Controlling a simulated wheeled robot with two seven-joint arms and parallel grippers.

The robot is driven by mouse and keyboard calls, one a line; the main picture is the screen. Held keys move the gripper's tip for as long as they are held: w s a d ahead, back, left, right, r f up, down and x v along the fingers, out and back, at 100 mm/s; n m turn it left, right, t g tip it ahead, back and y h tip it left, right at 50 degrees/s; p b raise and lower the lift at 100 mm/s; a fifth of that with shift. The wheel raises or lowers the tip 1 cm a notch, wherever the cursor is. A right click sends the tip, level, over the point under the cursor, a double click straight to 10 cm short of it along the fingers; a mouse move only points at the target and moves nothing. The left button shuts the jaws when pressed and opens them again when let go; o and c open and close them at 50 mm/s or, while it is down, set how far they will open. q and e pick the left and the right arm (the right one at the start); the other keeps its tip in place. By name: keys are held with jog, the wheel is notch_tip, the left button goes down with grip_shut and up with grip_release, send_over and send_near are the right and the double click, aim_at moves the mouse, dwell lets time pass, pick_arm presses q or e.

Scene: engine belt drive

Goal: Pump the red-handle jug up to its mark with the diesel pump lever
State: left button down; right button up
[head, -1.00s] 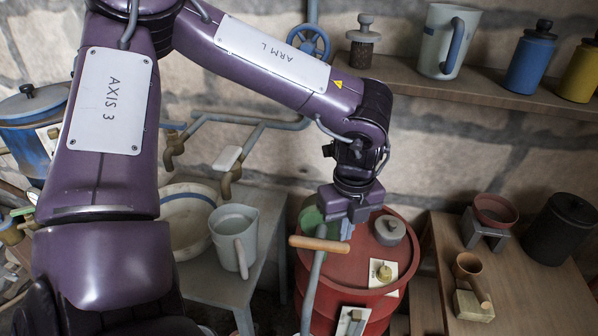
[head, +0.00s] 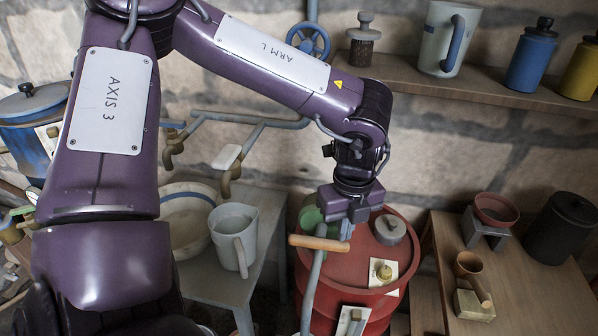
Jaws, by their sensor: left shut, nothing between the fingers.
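The pump lever (head: 313,285) is a grey rod with a wooden crossbar handle (head: 318,243). It stands at the front left of a red drum (head: 352,268). My left gripper (head: 345,230) is above the drum, pointing down, right by the right end of the handle. Its fingers are shut with nothing between them; I cannot tell whether they touch the handle. I see no jug with a red handle. A pale jug with a pale grey handle (head: 234,238) stands on a grey table left of the drum. My right gripper is not in view.
A grey lid (head: 390,230) and a card with a yellow knob (head: 383,272) are on the drum top. Taps (head: 230,160) stick out above the grey table.

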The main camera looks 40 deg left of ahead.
pick_arm(q)
jog(key=shift+f+b, duration=0.75)
jog(key=shift+f, duration=0.1)
notch_tip(320, 180, up, 10)
jog(key=p, duration=0.6)
dwell(0.4)
